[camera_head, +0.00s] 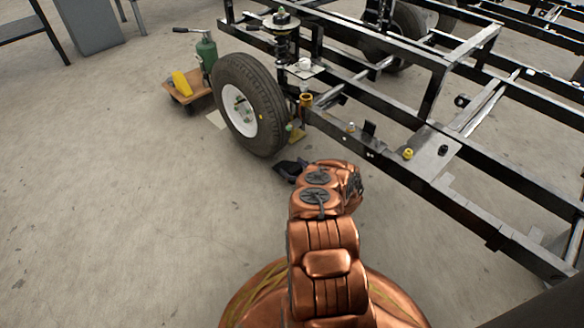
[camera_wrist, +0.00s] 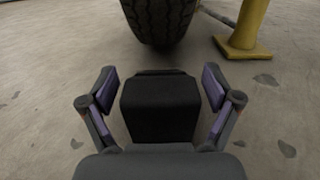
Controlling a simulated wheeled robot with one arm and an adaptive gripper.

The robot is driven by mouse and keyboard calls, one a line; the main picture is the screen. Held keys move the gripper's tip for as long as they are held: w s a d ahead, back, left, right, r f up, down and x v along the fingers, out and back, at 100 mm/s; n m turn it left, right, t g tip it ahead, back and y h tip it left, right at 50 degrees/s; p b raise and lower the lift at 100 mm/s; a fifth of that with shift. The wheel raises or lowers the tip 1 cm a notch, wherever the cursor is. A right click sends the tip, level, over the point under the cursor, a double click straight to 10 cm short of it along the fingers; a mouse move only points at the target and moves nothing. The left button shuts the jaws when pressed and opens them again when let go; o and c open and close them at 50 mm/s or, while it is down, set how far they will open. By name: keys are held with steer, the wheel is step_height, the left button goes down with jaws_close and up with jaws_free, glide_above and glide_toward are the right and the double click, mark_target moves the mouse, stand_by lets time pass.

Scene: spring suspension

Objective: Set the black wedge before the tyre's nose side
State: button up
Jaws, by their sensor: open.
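The black wedge (camera_wrist: 160,108) sits on the floor in the wrist view, between the spread fingers of my gripper (camera_wrist: 160,88). The fingers stand to its left and right with gaps, so my gripper is open. The tyre (camera_wrist: 160,18) is just beyond the wedge, with a short strip of floor seen between them. In the head view the tyre (camera_head: 265,88) has a white hub and stands at the frame's corner. My gripper (camera_head: 285,168) is low by the tyre's near side there. The wedge cannot be told apart from the gripper in that view.
A yellow stand (camera_wrist: 243,38) is right of the tyre in the wrist view. The black frame (camera_head: 400,165) runs along the right. A wooden dolly (camera_head: 186,92) with a yellow chock and a green bottle jack (camera_head: 206,50) is left of the tyre. The left floor is clear.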

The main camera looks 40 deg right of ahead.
steer(key=shift+s+r, duration=0.1)
steer(key=shift+r, duration=0.1)
steer(key=s+p, duration=0.1)
steer(key=s, duration=1)
steer(key=shift+s+a, duration=0.15)
steer(key=shift+s, duration=0.25)
